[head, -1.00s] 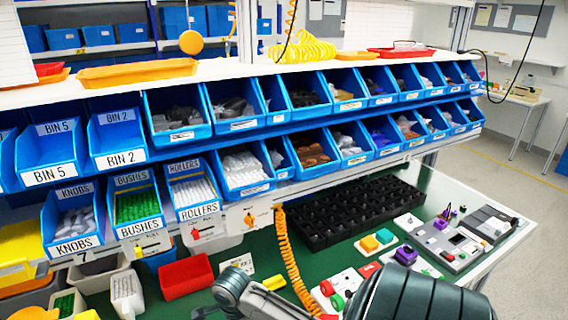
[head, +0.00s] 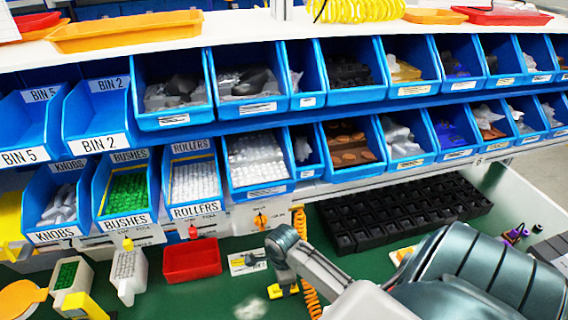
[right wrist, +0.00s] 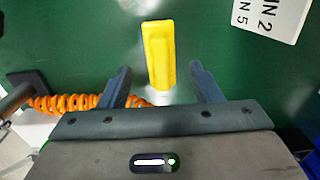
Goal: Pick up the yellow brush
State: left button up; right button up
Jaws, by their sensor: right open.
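A yellow brush (right wrist: 158,55) lies on the green bench top in the right wrist view, its long yellow part running away from the fingers. My right gripper (right wrist: 160,71) is open. Its fingertips stand to either side of the brush's near end, with a gap on both sides. In the head view, part of the yellow brush (head: 284,291) shows beside my right wrist, which hides the fingers. My left gripper is not in view.
An orange coiled hose (right wrist: 75,102) runs left of the gripper. A BIN 2 / BIN 5 card (right wrist: 268,18) lies on the other side. A red bin (head: 192,262) and a black compartment tray (head: 400,215) stand on the bench. Rows of blue bins are above.

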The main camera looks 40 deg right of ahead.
jog(key=shift+f, duration=0.3)
notch_tip(320, 180, down, 4)
jog(key=shift+f+p, duration=0.1)
jog(key=shift+p, duration=0.95)
jog(key=shift+d+f, duration=0.1)
jog(key=shift+f, duration=0.2)
jog(key=shift+c, duration=0.5)
jog(key=c, duration=1)
